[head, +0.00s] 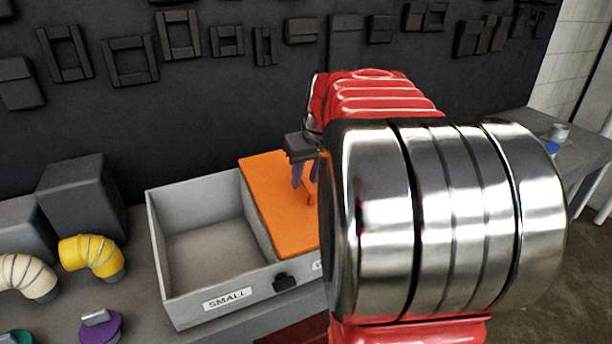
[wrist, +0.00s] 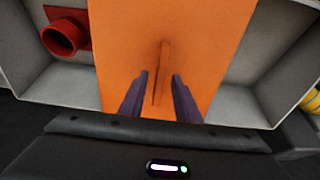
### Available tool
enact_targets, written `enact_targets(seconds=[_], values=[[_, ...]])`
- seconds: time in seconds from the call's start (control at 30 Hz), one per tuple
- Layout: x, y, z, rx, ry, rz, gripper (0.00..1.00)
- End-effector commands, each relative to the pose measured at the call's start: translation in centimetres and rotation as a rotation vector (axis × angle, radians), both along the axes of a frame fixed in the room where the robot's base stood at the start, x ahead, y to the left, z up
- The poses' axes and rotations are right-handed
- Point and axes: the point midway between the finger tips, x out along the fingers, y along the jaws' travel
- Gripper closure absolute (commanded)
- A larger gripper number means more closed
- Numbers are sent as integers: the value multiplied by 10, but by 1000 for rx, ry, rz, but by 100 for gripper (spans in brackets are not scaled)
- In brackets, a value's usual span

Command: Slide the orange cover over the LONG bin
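The orange cover (head: 272,190) lies across the middle of a grey divided bin box (head: 215,300). In the wrist view the cover (wrist: 205,60) has an upright orange fin handle (wrist: 163,75). My gripper (head: 304,174) is over the cover. In the wrist view its purple fingers (wrist: 160,90) are open, one on each side of the handle, with gaps showing. The left-hand compartment is labelled SMALL (head: 227,299) and stands uncovered and empty. A second label (head: 318,266) is mostly hidden by my arm. I cannot read LONG anywhere.
In the wrist view, a red round fitting (wrist: 65,38) sits in the uncovered compartment left of the cover. A yellow elbow (head: 92,257), a cream elbow (head: 28,277) and a purple piece (head: 100,327) are left of the box. A dark wall with hung pieces stands behind.

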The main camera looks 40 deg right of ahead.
Motion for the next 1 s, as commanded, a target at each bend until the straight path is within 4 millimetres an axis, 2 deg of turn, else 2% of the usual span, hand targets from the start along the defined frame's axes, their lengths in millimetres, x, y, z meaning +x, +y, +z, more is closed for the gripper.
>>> enact_targets(seconds=[0.1, 0.5, 1.0], values=[[0, 0, 0, 0, 0, 0, 71], [0, 0, 0, 0, 0, 0, 99], [0, -2, 0, 1, 1, 1, 100]])
